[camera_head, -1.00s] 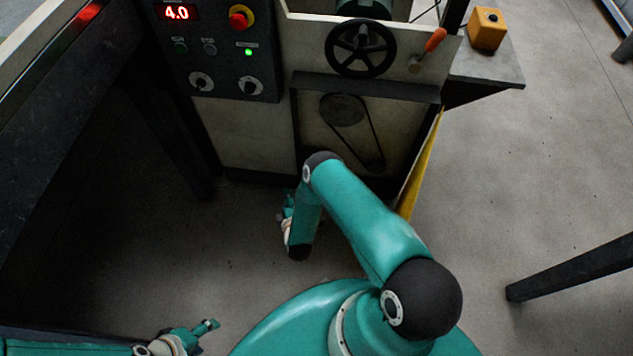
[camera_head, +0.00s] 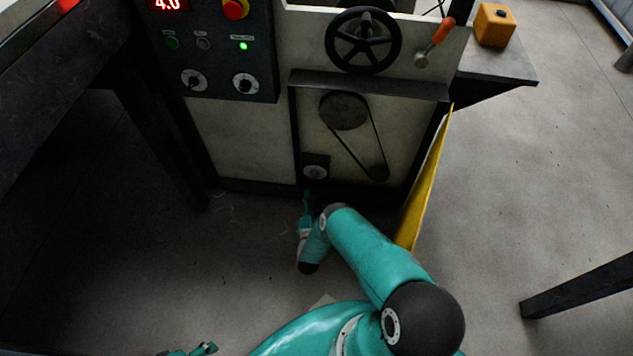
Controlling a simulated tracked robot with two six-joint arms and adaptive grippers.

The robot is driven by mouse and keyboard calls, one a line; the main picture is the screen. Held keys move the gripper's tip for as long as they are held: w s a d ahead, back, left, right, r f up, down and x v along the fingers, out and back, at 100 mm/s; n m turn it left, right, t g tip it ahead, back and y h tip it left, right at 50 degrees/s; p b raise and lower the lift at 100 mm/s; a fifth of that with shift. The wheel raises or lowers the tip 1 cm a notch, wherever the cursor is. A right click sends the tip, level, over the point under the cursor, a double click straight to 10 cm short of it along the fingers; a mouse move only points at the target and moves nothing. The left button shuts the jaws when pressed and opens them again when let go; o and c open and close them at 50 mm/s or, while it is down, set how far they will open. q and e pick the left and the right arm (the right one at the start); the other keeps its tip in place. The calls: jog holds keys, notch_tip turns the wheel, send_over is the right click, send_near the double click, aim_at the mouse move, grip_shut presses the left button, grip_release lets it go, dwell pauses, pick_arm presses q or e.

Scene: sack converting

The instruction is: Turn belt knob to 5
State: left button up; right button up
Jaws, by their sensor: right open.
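The control panel carries two round dials with white scales, a left dial (camera_head: 194,79) and a right dial (camera_head: 246,84). A third dial (camera_head: 315,171) sits low on the machine, on a small dark plate below the belt pulley. The labels are too small to read, so I cannot tell which is the belt knob. The red display (camera_head: 167,4) reads 4.0, cut by the top edge. My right gripper (camera_head: 307,195) is open and small in view, just below the low dial, with no clear contact. My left gripper (camera_head: 207,348) shows only partly at the bottom edge.
A black handwheel (camera_head: 363,41) and an orange-handled lever (camera_head: 442,33) are above the belt and pulleys (camera_head: 344,111). A yellow panel (camera_head: 425,185) stands out at the machine's right. A dark table leg (camera_head: 178,160) is at left. The floor in front is clear.

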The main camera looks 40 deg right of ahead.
aim_at(316, 178)
jog(key=b+x, duration=0.1)
jog(key=x, duration=0.5)
jog(key=shift+w+d+f+b, duration=0.1)
jog(key=shift+f+b, duration=0.05)
jog(key=shift+b, duration=0.2)
jog(key=shift+w+d, duration=0.5)
jog(key=shift+c, duration=0.4)
grip_shut()
jog(key=shift+d, duration=0.35)
jog(key=shift+s+a, duration=0.1)
jog(key=shift+a, duration=0.2)
